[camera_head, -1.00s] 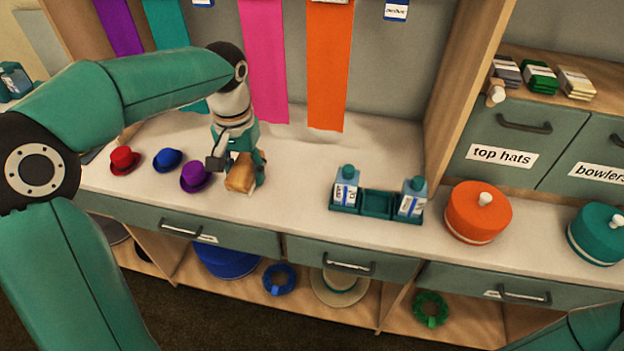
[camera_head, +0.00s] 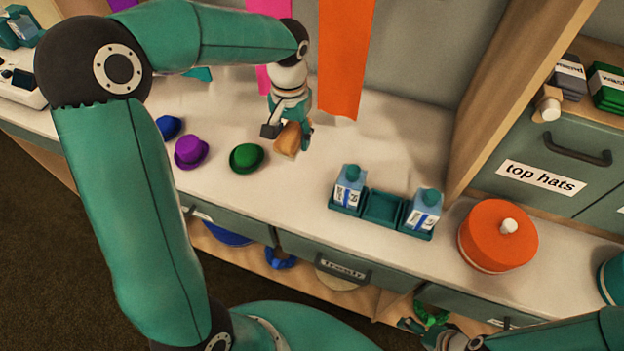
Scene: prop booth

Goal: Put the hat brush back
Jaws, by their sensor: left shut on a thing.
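The hat brush (camera_head: 285,143), a tan block, is in my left gripper (camera_head: 289,132). The gripper is shut on it, and the brush is beside and beyond the small green hat, over the white counter. I cannot tell how far it is above the counter. A teal tray (camera_head: 382,222) with three compartments is to its right. Its left and right compartments hold blue-and-white cartons, and its middle one looks empty. My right gripper (camera_head: 430,335) shows partly at the bottom right, low in front of the drawers; its finger state is unclear.
Small blue (camera_head: 168,127), purple (camera_head: 190,151) and green (camera_head: 247,157) hats stand left of the brush. An orange round box (camera_head: 498,236) stands right of the tray. A wooden upright (camera_head: 510,95) rises behind it. Orange cloth (camera_head: 343,60) hangs at the back. Counter between brush and tray is clear.

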